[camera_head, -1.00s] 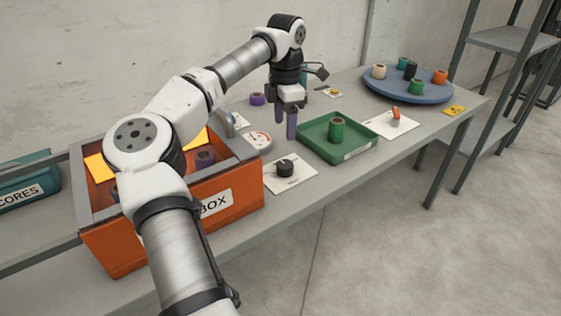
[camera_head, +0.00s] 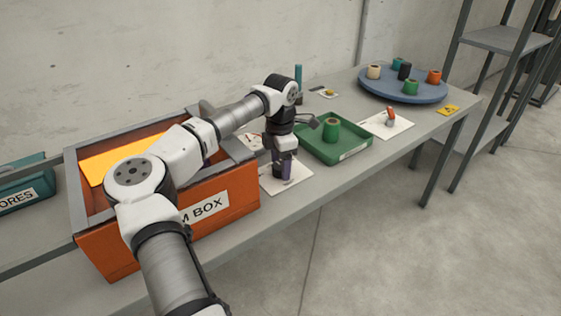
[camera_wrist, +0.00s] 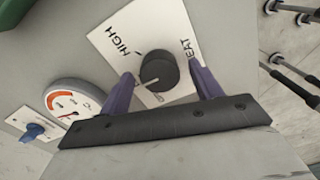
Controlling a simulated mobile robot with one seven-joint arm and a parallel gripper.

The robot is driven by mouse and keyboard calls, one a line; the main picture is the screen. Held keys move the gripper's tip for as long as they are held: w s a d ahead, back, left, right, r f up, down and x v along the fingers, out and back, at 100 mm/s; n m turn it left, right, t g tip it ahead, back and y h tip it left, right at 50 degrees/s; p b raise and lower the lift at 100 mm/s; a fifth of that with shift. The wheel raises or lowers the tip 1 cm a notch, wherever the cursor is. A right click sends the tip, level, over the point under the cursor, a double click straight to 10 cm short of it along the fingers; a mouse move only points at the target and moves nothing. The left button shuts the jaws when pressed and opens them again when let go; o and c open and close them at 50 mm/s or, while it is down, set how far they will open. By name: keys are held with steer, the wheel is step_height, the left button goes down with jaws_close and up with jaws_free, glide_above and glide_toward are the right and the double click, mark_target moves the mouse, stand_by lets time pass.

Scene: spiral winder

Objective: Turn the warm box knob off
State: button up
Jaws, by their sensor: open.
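The black round knob (camera_wrist: 158,70) sits on a white plate (camera_wrist: 118,22) lettered HIGH and HEAT, beside the orange warm box (camera_head: 222,190). In the wrist view a pale pointer line on the knob runs towards my gripper's palm. My gripper (camera_wrist: 160,72) is open, with one purple finger on each side of the knob. I cannot tell whether the fingers touch it. In the head view my gripper (camera_head: 283,167) is down over the plate (camera_head: 298,182) and hides most or all of the knob.
A round dial gauge (camera_wrist: 70,100) and a plate with a blue switch (camera_wrist: 33,132) lie close by. A green tray (camera_head: 350,150) with a green spool stands right of the plate. Farther right are a red-handled switch (camera_head: 390,116) and a blue turntable (camera_head: 420,92) with several spools.

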steer(key=c, duration=1)
steer(key=n, duration=1.1)
steer(key=shift+n, duration=0.4)
steer(key=o, duration=1)
